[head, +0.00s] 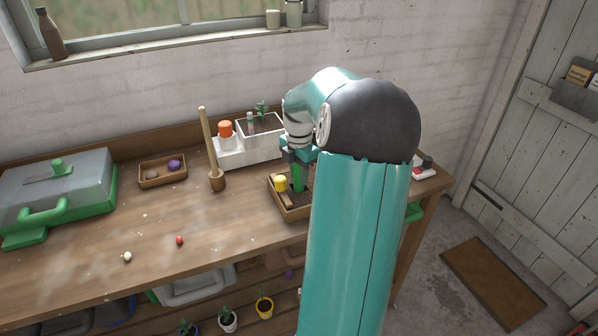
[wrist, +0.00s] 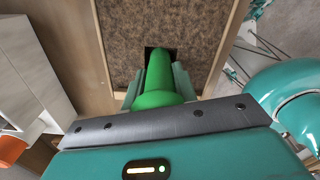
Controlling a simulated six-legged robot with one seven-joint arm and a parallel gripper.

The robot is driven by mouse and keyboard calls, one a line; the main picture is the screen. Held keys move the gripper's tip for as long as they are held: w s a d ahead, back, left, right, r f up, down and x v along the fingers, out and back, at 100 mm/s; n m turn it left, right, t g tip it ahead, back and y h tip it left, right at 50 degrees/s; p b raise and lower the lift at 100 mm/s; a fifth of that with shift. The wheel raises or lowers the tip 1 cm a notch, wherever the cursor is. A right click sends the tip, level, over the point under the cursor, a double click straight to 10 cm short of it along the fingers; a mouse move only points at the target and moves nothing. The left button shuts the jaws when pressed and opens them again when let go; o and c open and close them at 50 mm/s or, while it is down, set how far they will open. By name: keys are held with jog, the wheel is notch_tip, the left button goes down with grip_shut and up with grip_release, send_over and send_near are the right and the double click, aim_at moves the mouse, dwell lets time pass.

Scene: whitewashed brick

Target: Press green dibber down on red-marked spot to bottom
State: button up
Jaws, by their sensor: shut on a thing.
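My gripper (head: 299,158) is shut on the green dibber (head: 298,180), which points down over a wooden tray (head: 286,214) on the bench. In the wrist view the dibber (wrist: 160,82) runs between the two grey-green fingers (wrist: 158,92). Its far end meets a dark square patch in the brown soil (wrist: 170,20); I cannot tell how deep the tip is. No red mark shows; the dibber, fingers or arm may cover it. A yellow-topped peg (head: 280,183) stands in the tray left of the dibber.
A white planter (head: 255,152) with an orange-red cylinder (head: 225,129) stands behind the tray. A small box (head: 163,171) and a green-grey case (head: 60,190) are farther left. The front-left bench is mostly clear.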

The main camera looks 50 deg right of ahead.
jog(key=shift+r, duration=4.4)
